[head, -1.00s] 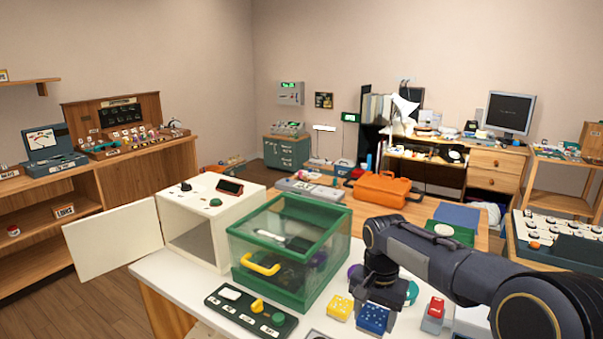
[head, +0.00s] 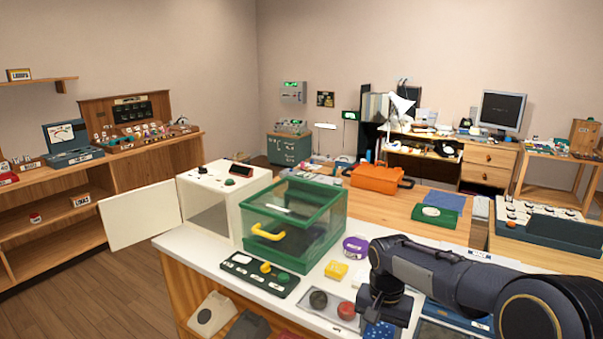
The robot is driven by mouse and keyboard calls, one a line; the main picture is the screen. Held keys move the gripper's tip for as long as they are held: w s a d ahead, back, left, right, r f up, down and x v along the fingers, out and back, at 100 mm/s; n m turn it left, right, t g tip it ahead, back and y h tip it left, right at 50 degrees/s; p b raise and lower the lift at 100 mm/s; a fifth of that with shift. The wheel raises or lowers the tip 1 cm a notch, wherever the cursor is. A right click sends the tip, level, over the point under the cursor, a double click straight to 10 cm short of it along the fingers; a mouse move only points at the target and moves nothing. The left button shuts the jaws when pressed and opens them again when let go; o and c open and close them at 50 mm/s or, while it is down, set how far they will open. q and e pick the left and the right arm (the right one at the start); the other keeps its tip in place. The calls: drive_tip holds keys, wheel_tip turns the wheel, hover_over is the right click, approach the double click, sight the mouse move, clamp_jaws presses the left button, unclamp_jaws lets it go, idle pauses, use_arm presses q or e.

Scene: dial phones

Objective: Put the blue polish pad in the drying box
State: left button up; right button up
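The blue polish pad (head: 379,330), with pale dots, shows at the bottom edge directly under my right gripper (head: 381,314). The gripper points down and appears shut on the pad; its fingertips are mostly hidden. The clear box with green frame and yellow handle (head: 295,222) stands on the white table, left of and beyond the gripper, with its lid down. A white box (head: 222,206) stands behind it to the left, its door (head: 140,214) swung open. I cannot tell from the looks which is the drying box. My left gripper is out of view.
A yellow pad (head: 336,270) and a purple round tin (head: 355,247) lie between gripper and clear box. A dark control panel (head: 258,275) lies before that box. A grey tray (head: 328,321) holds a dark and a red disc. An orange case (head: 376,179) stands behind.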

drive_tip(key=s+d+f+n, duration=0.3)
drive_tip(key=s+f+n, duration=0.2)
drive_tip(key=f, duration=0.8)
drive_tip(key=s, duration=0.2)
drive_tip(key=shift+s+f, duration=0.2)
drive_tip(key=shift+s, duration=0.1)
